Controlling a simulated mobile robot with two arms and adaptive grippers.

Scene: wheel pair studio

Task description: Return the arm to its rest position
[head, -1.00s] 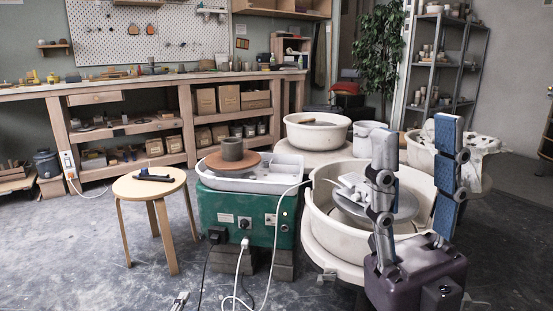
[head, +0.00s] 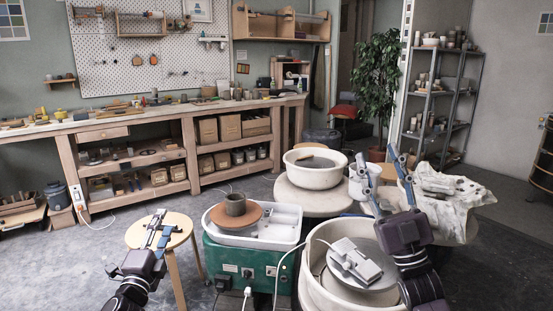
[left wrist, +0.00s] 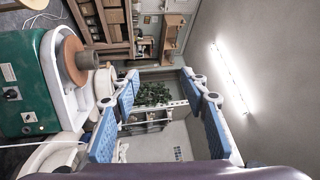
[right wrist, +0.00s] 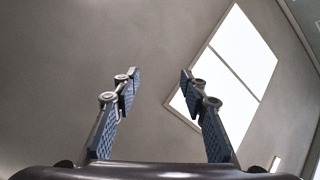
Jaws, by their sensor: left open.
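My left gripper (head: 160,222) is at the lower left in the head view, in front of the wooden stool (head: 180,222). Its blue-padded fingers are apart and empty in the left wrist view (left wrist: 160,82). My right gripper (head: 377,158) is raised at the right in the head view, in front of the far basin area. Its fingers stand wide apart with nothing between them in the right wrist view (right wrist: 155,78), which faces the wall and a bright window or panel (right wrist: 232,65). The dark item seen earlier on the stool is hidden or cannot be made out.
A green pottery wheel (head: 250,262) bears a grey pot (head: 235,204) on its brown disc. To its right, a large cream basin (head: 312,280) holds a white device (head: 354,262) with a cable. Another basin (head: 316,175) and a cloth-covered surface (head: 455,190) stand behind. Floor at left is open.

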